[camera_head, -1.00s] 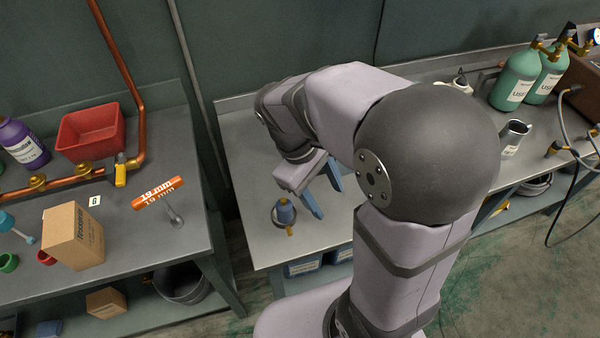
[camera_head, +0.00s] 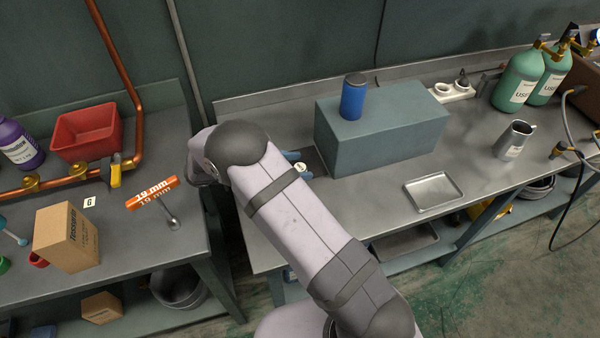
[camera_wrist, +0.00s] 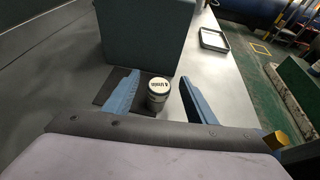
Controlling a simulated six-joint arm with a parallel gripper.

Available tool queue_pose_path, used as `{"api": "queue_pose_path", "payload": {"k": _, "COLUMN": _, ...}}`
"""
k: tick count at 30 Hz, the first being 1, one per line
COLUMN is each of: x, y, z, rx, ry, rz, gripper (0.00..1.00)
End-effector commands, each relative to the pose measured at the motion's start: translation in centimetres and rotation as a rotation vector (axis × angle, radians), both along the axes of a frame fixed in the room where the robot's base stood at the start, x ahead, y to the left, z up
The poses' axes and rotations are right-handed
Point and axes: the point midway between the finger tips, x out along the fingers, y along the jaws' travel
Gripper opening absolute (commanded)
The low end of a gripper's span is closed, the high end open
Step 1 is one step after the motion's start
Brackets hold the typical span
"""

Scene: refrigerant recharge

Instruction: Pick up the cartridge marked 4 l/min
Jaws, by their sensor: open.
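A small upright cartridge (camera_wrist: 158,97) with a pale round top stands between the fingers of my gripper (camera_wrist: 159,79) in the wrist view. The small print on its top seems to read 4 l/min. The fingers are open, one on each side, with a visible gap to the cartridge. In the head view only the cartridge's pale top (camera_head: 299,169) shows beside my blue fingers (camera_head: 297,163); my arm hides the rest.
A large grey-blue box (camera_head: 385,135) stands just beyond the cartridge, with a blue canister (camera_head: 352,98) on top. A dark mat (camera_wrist: 112,88) lies by the cartridge. A shallow metal tray (camera_head: 434,192) lies farther right. Bench around the tray is clear.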

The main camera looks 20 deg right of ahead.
Motion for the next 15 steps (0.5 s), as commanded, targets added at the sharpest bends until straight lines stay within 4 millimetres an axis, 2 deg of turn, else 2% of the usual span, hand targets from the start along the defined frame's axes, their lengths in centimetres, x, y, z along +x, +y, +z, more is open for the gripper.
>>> {"api": "queue_pose_path", "payload": {"k": 4, "x": 0.0, "y": 0.0, "z": -1.6, "rx": 0.001, "ry": -0.002, "rz": -0.001, "gripper": 0.51}}
{"api": "queue_pose_path", "payload": {"k": 11, "x": 0.0, "y": -0.2, "z": -1.9, "rx": 0.002, "ry": -0.002, "rz": -0.002, "gripper": 0.51}}
{"api": "queue_pose_path", "payload": {"k": 15, "x": 0.1, "y": -0.9, "z": -2.1, "rx": 0.002, "ry": -0.001, "rz": -0.004, "gripper": 0.51}}
